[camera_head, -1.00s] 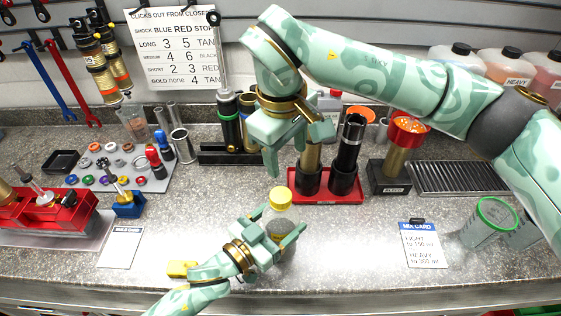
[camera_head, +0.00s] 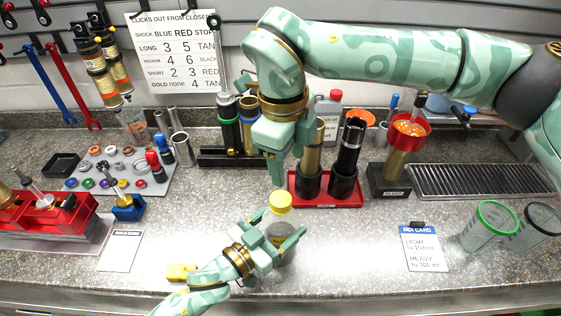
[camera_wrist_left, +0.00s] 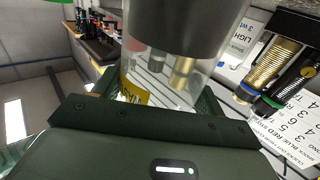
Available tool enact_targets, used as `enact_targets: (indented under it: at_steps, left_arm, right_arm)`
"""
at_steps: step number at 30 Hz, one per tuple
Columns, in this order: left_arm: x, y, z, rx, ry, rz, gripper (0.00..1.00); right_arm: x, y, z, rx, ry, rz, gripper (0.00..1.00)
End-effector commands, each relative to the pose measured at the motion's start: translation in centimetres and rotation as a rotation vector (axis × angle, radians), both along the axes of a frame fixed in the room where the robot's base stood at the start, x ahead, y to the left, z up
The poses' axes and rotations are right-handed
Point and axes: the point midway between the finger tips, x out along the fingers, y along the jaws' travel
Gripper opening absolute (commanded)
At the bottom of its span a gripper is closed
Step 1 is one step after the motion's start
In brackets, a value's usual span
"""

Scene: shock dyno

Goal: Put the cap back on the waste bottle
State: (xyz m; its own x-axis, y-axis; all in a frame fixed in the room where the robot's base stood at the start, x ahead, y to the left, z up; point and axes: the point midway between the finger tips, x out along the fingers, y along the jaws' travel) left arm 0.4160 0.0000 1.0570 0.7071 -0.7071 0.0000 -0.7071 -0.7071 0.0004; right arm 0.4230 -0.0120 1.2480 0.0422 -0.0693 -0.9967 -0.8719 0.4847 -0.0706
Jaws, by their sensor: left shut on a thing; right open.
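The waste bottle (camera_head: 279,236) is clear with grey contents and stands upright near the front of the bench. Its yellow cap (camera_head: 280,201) sits on top of the neck and looks level; whether it is fully seated I cannot tell. My left gripper (camera_head: 281,229) is shut on the bottle's body, a finger on each side. In the left wrist view, the bottle (camera_wrist_left: 170,65) shows clear wall, dark contents and a yellow label between the fingers. My right gripper (camera_head: 287,167) is open and empty, pointing down just above the cap, apart from it.
A red tray (camera_head: 325,202) with two shock bodies stands close behind the bottle. A mix card (camera_head: 424,249) and clear cups (camera_head: 489,228) are to the right. A small yellow block (camera_head: 181,271) lies by my left arm. The bench between bottle and mix card is clear.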

Motion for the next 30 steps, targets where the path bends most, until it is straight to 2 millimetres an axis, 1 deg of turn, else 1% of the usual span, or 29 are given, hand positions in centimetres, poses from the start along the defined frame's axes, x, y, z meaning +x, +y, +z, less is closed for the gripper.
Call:
enact_targets:
  at_steps: [1, 3, 9, 12, 15, 18, 21, 30]
  left_arm:
    - [0.0, 0.0, -0.1, 0.0, 0.001, 0.0, 0.08]
    - [0.0, 0.0, -0.1, 0.0, 0.001, 0.0, 0.08]
    - [0.0, 0.0, -0.1, 0.0, 0.001, 0.0, 0.08]
    - [0.0, 0.0, -0.1, 0.0, 0.001, 0.0, 0.08]
    - [0.0, 0.0, -0.1, 0.0, 0.001, 0.0, 0.08]
    - [0.0, 0.0, -0.1, 0.001, 0.001, 0.0, 0.08]
    - [0.0, 0.0, -0.1, 0.001, 0.001, 0.0, 0.08]
    - [0.0, 0.0, 0.0, 0.001, 0.001, 0.0, 0.08]
  right_arm:
    - [-0.1, 0.1, -0.1, 0.0, 0.017, 0.148, 0.56]
    - [-0.3, 0.2, -0.4, 0.0, 0.043, 0.377, 0.56]
    - [-0.7, 0.8, -0.7, 0.018, 0.088, 1.013, 0.56]
    - [-0.8, 1.0, -0.7, 0.026, 0.093, 1.276, 0.56]
    - [-0.8, 1.2, -0.7, 0.025, 0.091, 1.475, 0.56]
    - [-0.7, 1.3, -0.7, 0.021, 0.089, 1.603, 0.56]
    - [-0.7, 1.3, -0.7, 0.017, 0.091, 1.669, 0.56]
    - [-0.7, 1.3, -0.7, 0.016, 0.091, 1.688, 0.56]
